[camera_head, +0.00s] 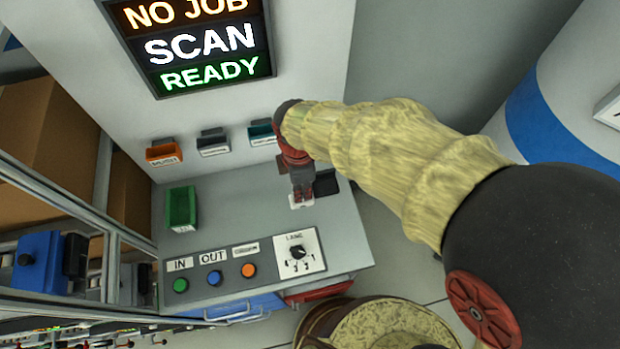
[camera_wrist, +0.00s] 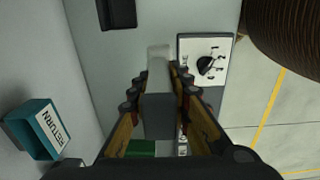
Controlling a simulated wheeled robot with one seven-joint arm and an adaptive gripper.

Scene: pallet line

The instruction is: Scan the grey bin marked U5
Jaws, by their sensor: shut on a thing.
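My gripper (camera_head: 301,195) points down over the grey counter (camera_head: 240,215). In the wrist view my gripper (camera_wrist: 160,95) is shut on a grey block-like thing (camera_wrist: 158,110) with a paler end; I cannot tell what it is. Its pale end (camera_head: 301,203) shows below the fingers in the head view, close to the counter; I cannot tell if it touches. No U5 mark is readable. The screen (camera_head: 200,45) reads NO JOB, SCAN, READY.
Orange (camera_head: 164,152), dark grey (camera_head: 213,144) and teal (camera_head: 262,133) holders hang on the wall. A green bin (camera_head: 181,209) stands left on the counter. A dial panel (camera_head: 299,252) and IN and OUT buttons line the front. A black thing (camera_head: 326,184) sits beside my gripper.

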